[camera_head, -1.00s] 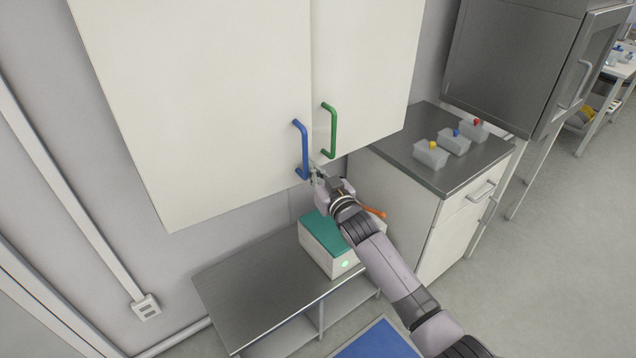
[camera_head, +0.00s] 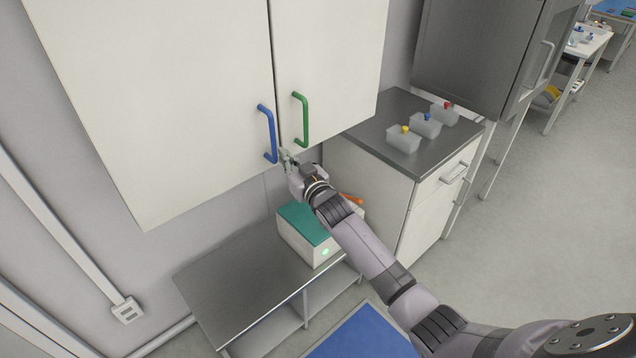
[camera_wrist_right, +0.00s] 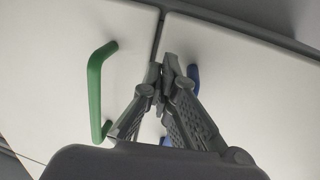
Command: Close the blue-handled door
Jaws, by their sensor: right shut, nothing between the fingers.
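The blue-handled door (camera_head: 165,100) is the left white cabinet door in the head view. Its blue handle (camera_head: 268,135) stands near its right edge. The door now looks nearly flush with the neighbouring green-handled door (camera_head: 335,65), with a thin dark seam between them. My right gripper (camera_head: 286,157) is shut and empty at the lower corner of the door, just below and right of the blue handle. In the right wrist view, its closed fingertips (camera_wrist_right: 167,75) are over the seam and partly hide the blue handle (camera_wrist_right: 193,78). I cannot tell whether they touch. My left gripper is out of view.
The green handle (camera_head: 301,120) is close to the gripper. Below are a teal-topped box (camera_head: 305,225) on a metal bench (camera_head: 225,285). To the right, a counter (camera_head: 375,128) holds lidded containers (camera_head: 404,140) beside a grey cabinet (camera_head: 470,50).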

